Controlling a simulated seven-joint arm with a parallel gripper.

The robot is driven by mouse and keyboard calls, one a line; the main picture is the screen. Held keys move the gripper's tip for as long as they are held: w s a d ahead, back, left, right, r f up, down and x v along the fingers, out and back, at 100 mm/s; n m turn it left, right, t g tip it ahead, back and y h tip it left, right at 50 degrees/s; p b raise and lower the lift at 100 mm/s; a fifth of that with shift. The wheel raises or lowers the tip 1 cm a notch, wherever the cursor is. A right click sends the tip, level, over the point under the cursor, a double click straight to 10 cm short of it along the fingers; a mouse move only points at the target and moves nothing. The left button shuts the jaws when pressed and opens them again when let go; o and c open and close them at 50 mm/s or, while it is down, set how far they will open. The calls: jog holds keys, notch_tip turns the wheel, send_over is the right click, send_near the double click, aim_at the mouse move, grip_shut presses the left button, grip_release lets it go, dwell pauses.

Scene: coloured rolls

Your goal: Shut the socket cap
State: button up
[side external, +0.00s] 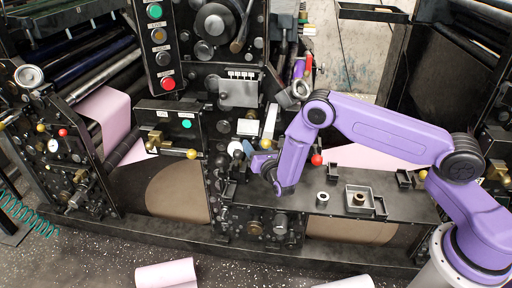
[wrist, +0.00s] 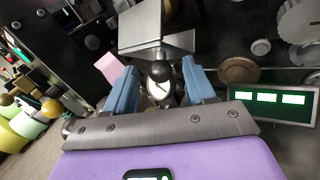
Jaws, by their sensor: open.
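A small pale round part (wrist: 158,90) shows below the knob, between the fingers. In the side external view my gripper (side external: 250,150) is at the machine's middle panel, and its fingers partly hide what is there.
A green-lit display (wrist: 278,101) and a brass disc (wrist: 238,70) are right of the fingers. A black shelf (side external: 300,199) below my arm carries a metal ring (side external: 322,199) and a square tray (side external: 378,210). A red knob (side external: 316,160) is close to my arm.

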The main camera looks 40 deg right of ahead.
grip_shut()
jog(key=shift+r+m+g, duration=0.4)
jog(key=shift+r+g, duration=0.3)
jog(key=shift+r, duration=0.05)
grip_release()
jog(key=shift+s, duration=0.1)
jog(key=v, duration=1.7)
jog(key=shift+s, duration=0.15)
jog(key=shift+d+r, duration=0.1)
jog(key=shift+c, duration=0.3)
